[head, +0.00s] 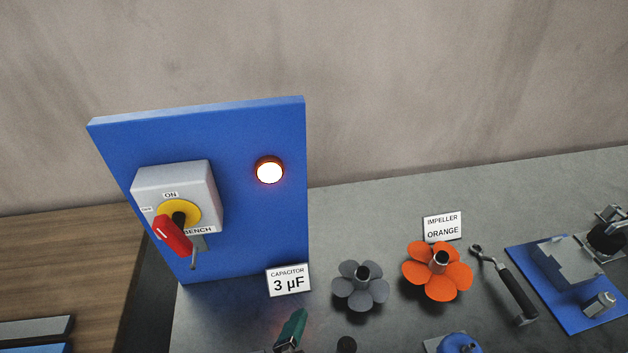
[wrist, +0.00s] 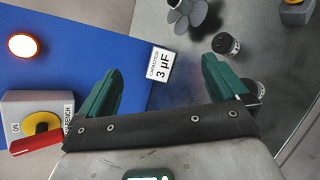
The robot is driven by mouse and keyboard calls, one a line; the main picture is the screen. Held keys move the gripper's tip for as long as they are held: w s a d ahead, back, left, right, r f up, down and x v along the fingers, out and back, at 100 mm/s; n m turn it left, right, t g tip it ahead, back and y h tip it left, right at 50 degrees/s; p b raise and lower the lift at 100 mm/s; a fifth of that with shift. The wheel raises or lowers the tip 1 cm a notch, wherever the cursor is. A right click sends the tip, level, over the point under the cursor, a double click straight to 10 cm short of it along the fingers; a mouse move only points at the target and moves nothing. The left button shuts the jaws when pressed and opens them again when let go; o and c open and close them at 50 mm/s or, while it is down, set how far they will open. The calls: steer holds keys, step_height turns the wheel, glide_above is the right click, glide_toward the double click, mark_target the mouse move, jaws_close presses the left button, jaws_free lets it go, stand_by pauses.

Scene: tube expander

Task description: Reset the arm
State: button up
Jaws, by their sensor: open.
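My gripper (wrist: 162,82) shows in the wrist view with its two green fingers spread wide apart and nothing between them. The blue panel and a white capacitor card (wrist: 162,63) reading 3 µF lie beyond the fingers. In the head view only a green finger (head: 292,328) shows at the bottom edge, below the capacitor card (head: 289,281). The rest of the arm is out of the head view.
An upright blue panel (head: 255,225) carries a red-handled switch (head: 172,235) and a lit lamp (head: 269,170). A grey impeller (head: 360,287), an orange impeller (head: 437,271), a black-handled tool (head: 509,290) and a blue-based fixture (head: 590,317) occupy the grey bench.

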steer(key=s+d+f+m+g, duration=0.1)
steer(key=d+f+m+g, duration=0.1)
steer(key=d+f+m, duration=0.4)
steer(key=s+d+f+m+g+h, duration=0.1)
steer(key=s+d+f+m+g, duration=0.2)
steer(key=d, duration=0.5)
steer(key=d+f+m+g, duration=0.2)
steer(key=d+m, duration=0.3)
steer(key=d, duration=0.2)
steer(key=s+d+f+m+g+y, duration=0.2)
steer(key=s+d+f+m+g, duration=0.2)
steer(key=s+d+m, duration=0.5)
steer(key=shift+m+y, duration=0.4)
steer(key=shift+m, duration=0.5)
steer(key=f+b, duration=0.1)
steer(key=a+f+b, duration=0.1)
steer(key=f+b, duration=0.1)
steer(key=a+f+b, duration=0.1)
steer(key=f+b, duration=0.1)
steer(key=shift+s+f, duration=0.1)
steer(key=shift+f, duration=0.05)
steer(key=shift+c, duration=0.3)
